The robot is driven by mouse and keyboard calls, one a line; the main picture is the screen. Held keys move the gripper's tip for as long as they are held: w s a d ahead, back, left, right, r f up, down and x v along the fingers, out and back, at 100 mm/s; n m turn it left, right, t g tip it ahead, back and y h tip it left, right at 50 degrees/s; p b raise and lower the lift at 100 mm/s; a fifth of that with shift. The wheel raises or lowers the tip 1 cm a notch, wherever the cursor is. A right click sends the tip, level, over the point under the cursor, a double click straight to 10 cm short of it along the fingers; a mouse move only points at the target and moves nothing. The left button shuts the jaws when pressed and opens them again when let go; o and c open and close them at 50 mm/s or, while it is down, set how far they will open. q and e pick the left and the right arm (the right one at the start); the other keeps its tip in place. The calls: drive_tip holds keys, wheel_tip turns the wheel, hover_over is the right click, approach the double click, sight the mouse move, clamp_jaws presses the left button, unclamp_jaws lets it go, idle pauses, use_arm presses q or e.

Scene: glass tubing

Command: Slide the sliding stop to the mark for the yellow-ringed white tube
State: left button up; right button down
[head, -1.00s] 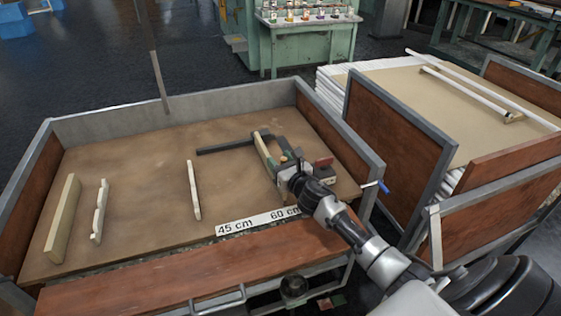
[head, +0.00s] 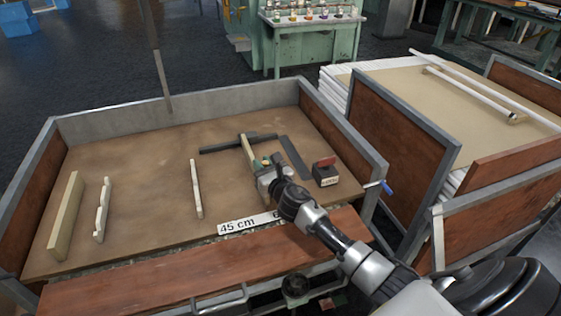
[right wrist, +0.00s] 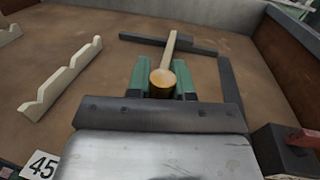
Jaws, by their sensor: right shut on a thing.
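The sliding stop (head: 248,150) is a pale wooden bar with a round brass-coloured knob (right wrist: 162,82). My right gripper (head: 264,166) is shut on the stop at its knob; its green fingers (right wrist: 162,78) flank the knob in the right wrist view. The stop's far end meets the dark cross rail (head: 222,145). A white scale strip (head: 240,226) at the front reads 45 cm; its right part is mostly hidden by my gripper and arm. White tubes (head: 484,94) lie on the right-hand cart; I cannot make out a yellow ring. My left gripper is out of view.
A second dark rail (head: 295,158) lies right of the stop, with a gap between. A black block with a red top (head: 326,172) stands farther right. Notched white supports (head: 196,188) and a wooden bar (head: 66,216) stand left.

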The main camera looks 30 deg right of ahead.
drive_tip(key=w+a, duration=0.2)
drive_tip(key=a, duration=0.7)
drive_tip(key=c, duration=1)
unclamp_jaws()
drive_tip(key=shift+d, duration=0.1)
drive_tip(key=s, duration=1)
drive_tip(key=shift+s+a+p, duration=0.2)
drive_tip(key=shift+s+p, duration=0.1)
drive_tip(key=shift+s, duration=0.1)
